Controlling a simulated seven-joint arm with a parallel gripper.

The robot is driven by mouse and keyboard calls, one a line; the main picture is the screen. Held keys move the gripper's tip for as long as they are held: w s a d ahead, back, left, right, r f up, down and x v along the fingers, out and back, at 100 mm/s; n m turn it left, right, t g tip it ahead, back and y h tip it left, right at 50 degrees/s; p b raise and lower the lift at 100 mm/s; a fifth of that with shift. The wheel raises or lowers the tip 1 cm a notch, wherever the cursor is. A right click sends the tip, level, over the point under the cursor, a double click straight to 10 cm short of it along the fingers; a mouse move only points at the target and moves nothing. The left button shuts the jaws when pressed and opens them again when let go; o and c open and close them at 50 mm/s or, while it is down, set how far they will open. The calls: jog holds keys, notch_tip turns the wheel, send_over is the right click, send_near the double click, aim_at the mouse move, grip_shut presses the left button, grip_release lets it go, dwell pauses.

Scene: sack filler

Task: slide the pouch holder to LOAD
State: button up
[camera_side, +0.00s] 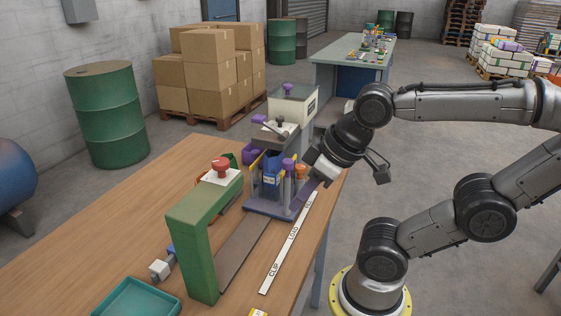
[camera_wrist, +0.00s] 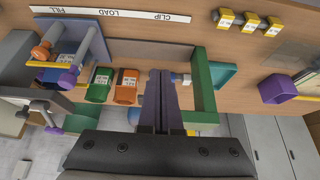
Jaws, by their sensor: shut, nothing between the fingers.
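The pouch holder is a blue-grey carriage (camera_side: 268,208) with upright posts and purple and orange knobs. It stands on the rail beside the FILL end of the white label strip (camera_side: 289,240), with a blue pouch (camera_side: 270,178) in it. In the wrist view the holder (camera_wrist: 92,40) is at upper left, beside FILL; LOAD lies to its right. My gripper (camera_side: 299,203) is shut and empty, at the holder's near right side in the side view. In the wrist view its fingers (camera_wrist: 160,75) are together, right of the holder. Whether they touch it I cannot tell.
A green arch (camera_side: 190,225) with a red button spans the rail's CLIP end. The filler hopper (camera_side: 293,105) stands behind the holder. A teal tray (camera_side: 138,300) lies at the front. Green (camera_wrist: 100,84) and orange (camera_wrist: 125,86) pouches show beside my fingers. The rail (camera_side: 245,245) between holder and arch looks clear.

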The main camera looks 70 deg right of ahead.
jog(key=shift+o, duration=2.3)
jog(key=shift+s, duration=0.35)
jog(key=o, duration=0.5)
jog(key=r, duration=0.1)
jog(key=r+m, duration=0.1)
jog(key=r+g, duration=0.1)
jog(key=shift+w+d+r+m, duration=0.25)
jog(key=shift+w+r+m, duration=0.05)
jog(key=shift+r, duration=0.1)
jog(key=shift+o, duration=0.3)
jog(key=w+d+r+m+g, duration=0.2)
jog(key=w+d+r+m, duration=0.1)
jog(key=r, duration=0.3)
jog(key=shift+w+d+r+m+h, duration=0.3)
jog(key=shift+w+d, duration=0.3)
jog(key=shift+d, duration=0.05)
jog(key=m+g, duration=0.3)
jog(key=m, duration=0.2)
send_over(288, 160)
notch_tip(288, 160, down, 13)
jog(key=shift+r, duration=0.1)
jog(key=shift+c, duration=0.4)
grip_shut()
